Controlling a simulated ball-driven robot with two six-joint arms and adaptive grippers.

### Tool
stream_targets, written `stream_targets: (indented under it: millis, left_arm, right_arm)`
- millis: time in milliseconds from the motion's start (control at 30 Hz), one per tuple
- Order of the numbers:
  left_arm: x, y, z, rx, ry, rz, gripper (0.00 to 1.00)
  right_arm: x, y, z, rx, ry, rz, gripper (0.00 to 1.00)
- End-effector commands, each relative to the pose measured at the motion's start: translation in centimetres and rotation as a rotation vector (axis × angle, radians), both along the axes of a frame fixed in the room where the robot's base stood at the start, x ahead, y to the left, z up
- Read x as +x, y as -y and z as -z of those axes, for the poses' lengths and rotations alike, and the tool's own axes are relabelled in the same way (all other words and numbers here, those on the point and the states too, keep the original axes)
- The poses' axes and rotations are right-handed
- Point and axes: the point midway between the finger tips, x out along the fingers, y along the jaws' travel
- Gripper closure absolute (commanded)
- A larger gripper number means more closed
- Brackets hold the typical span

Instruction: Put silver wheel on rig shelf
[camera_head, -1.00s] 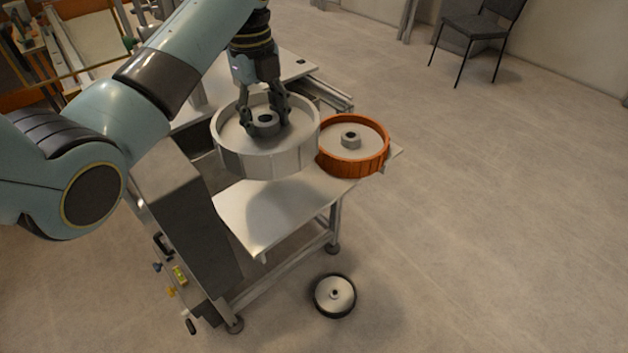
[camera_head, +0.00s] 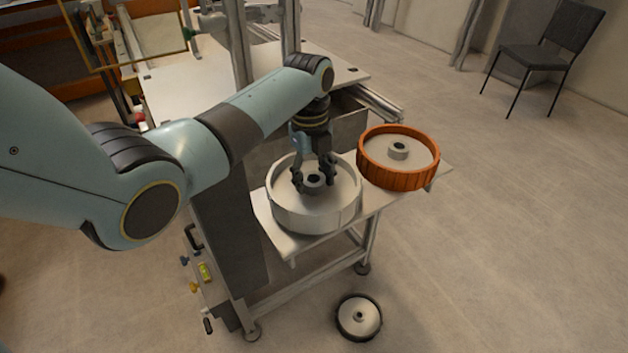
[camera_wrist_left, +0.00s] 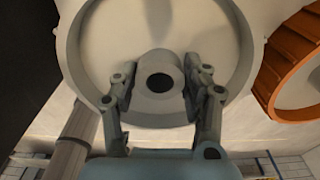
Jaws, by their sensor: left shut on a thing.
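The silver wheel (camera_head: 316,213) is a wide, shallow drum with a grey hub. In the head view it is over the near part of the rig shelf (camera_head: 281,240); I cannot tell whether it touches the shelf. My left gripper (camera_head: 314,187) points down and is shut on the wheel's hub. In the left wrist view the gripper's fingers (camera_wrist_left: 160,98) sit on both sides of the hub, and the silver wheel (camera_wrist_left: 215,25) fills most of the picture. My right gripper is in neither view.
An orange wheel (camera_head: 397,174) lies on the shelf right beside the silver one. A small dark-rimmed wheel (camera_head: 359,317) is on the floor below. A black chair (camera_head: 548,55) stands far right. The rig's grey box (camera_head: 226,225) is left of the shelf.

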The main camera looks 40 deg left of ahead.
Motion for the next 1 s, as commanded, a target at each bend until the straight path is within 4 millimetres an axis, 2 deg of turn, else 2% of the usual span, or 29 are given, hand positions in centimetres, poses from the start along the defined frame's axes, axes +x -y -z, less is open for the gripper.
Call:
stream_targets:
  millis: [133,400,433,533,600,867,1000]
  left_arm:
    - [0.2,0.0,1.0,0.000,0.003,0.000,1.00]
    - [0.1,0.0,1.1,0.000,0.003,0.000,1.00]
    - [0.0,0.0,1.2,0.000,0.001,0.000,0.49]
    - [0.0,0.0,1.2,0.000,0.001,0.000,0.36]
    - [0.0,0.0,1.2,0.000,0.001,0.000,0.30]
    - [0.0,0.0,1.1,0.000,0.001,0.000,0.30]
    - [0.1,-0.1,-0.3,0.001,0.004,0.000,0.30]
  right_arm:
    - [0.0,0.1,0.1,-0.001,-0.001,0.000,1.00]
    - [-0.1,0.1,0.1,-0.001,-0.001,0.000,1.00]
    - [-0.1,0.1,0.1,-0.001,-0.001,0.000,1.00]
    - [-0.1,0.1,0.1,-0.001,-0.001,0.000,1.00]
    - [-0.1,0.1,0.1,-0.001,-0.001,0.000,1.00]
    - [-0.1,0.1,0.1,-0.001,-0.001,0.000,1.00]
    - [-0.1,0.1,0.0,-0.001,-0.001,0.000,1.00]
